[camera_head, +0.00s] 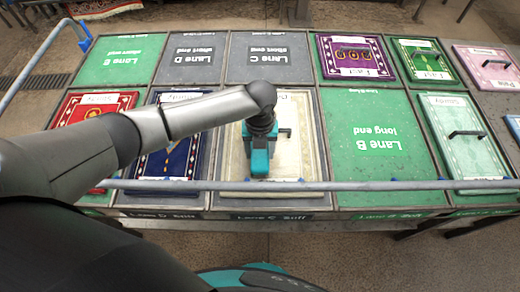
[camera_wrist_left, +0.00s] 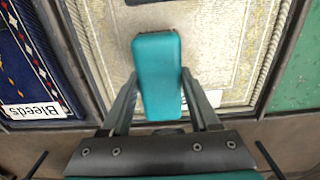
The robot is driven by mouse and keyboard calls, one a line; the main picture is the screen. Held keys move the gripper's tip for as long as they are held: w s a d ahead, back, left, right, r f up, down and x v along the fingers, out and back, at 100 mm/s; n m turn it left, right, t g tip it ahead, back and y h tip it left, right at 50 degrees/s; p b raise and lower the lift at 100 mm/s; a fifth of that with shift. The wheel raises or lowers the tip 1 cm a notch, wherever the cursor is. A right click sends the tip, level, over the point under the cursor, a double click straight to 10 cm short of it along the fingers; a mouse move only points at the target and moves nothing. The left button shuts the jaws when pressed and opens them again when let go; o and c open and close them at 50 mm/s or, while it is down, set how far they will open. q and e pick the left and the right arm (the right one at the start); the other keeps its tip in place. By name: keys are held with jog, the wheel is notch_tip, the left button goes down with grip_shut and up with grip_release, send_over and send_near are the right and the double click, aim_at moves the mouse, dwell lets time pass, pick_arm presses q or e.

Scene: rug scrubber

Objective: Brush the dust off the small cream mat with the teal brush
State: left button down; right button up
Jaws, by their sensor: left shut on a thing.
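The small cream mat (camera_head: 300,155) lies in the middle front bay, under Lane C; it also shows in the left wrist view (camera_wrist_left: 215,55), with grey speckled dust on its surface. My left gripper (camera_head: 262,135) is over the mat and points down. It is shut on the teal brush (camera_wrist_left: 158,75), whose block sits between the two fingers in the left wrist view. The brush also shows in the head view (camera_head: 259,163). Its bristles are mostly hidden, so I cannot tell if they touch the mat. My right gripper is not in view.
A blue mat (camera_wrist_left: 30,65) lies left of the cream mat. The green Lane B panel (camera_head: 375,140) is bare on the right. A grey rail (camera_head: 330,186) runs along the front edge. A dark handle (camera_head: 284,131) stands on the cream mat beside my gripper.

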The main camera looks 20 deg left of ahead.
pick_arm(q)
jog(key=shift+f, duration=0.25)
jog(key=shift+f+b, duration=0.35)
jog(key=shift+f, duration=0.05)
